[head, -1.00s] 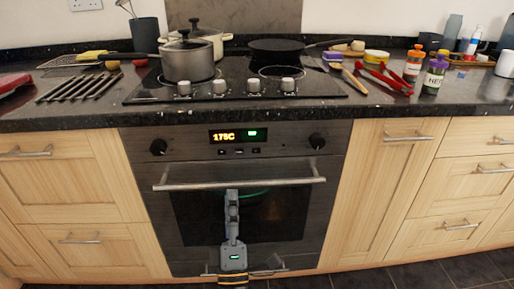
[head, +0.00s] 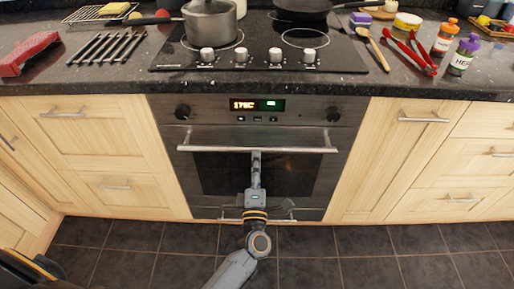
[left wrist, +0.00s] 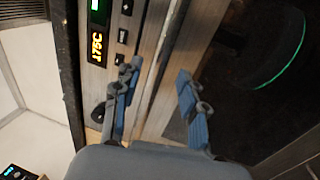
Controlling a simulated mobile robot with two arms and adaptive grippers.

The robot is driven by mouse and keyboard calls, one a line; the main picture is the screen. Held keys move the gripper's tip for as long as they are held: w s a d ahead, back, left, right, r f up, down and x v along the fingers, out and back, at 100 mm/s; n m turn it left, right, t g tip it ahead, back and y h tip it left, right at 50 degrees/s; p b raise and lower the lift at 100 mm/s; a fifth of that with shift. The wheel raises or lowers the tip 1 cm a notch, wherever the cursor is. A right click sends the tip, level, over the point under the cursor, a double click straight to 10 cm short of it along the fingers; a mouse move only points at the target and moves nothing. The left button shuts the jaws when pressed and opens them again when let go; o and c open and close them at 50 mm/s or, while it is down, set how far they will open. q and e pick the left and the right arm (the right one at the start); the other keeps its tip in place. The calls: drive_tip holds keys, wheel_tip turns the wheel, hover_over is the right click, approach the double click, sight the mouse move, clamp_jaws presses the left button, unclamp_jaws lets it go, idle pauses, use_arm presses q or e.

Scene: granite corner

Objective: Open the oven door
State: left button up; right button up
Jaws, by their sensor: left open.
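The oven door (head: 214,172) is shut, with a dark window and a horizontal metal handle bar (head: 300,149) across its top. My left gripper (head: 256,156) is in front of the door, at the middle of the handle. In the left wrist view my left gripper (left wrist: 158,98) shows its two blue-grey fingers spread apart, facing the door front. A pale strip along the door top runs between them. I cannot tell whether either finger touches the handle. The oven display (head: 257,105) is lit, and the display also shows in the left wrist view (left wrist: 97,32). My right gripper is out of view.
Wooden cupboards flank the oven on the left (head: 105,140) and right (head: 400,150). A pot (head: 210,22) and a pan (head: 300,8) stand on the hob above. The tiled floor (head: 350,250) before the oven is clear apart from my arm.

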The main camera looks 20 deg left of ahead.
use_arm(q)
drive_tip(key=x, duration=0.5)
clamp_jaws()
drive_tip(key=shift+f, duration=0.1)
